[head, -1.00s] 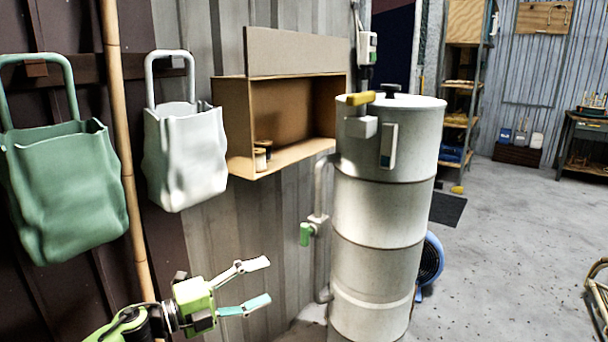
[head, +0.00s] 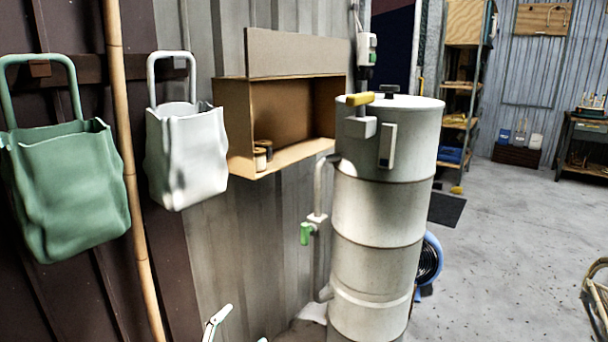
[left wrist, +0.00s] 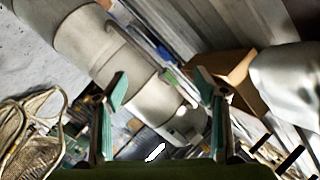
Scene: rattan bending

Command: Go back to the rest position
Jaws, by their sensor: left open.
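My left gripper (left wrist: 165,95) is open in the left wrist view, its two teal-lined fingers apart with nothing between them. In the head view only the tips of its fingers show at the bottom edge, below the white bag and left of the steamer's foot; the rest is out of frame. The tall cream cylindrical steamer (head: 378,215) stands upright by the wall, with a yellow-handled valve near its lid. It also shows behind the fingers in the left wrist view (left wrist: 128,70). My right gripper is in neither view.
A green bag (head: 65,190) and a white bag (head: 186,160) hang on the left wall. A bamboo pole (head: 125,150) stands between them. A wooden wall box (head: 238,125) holds small spools. A blue fan (head: 430,260) is behind the steamer. Open floor lies to the right.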

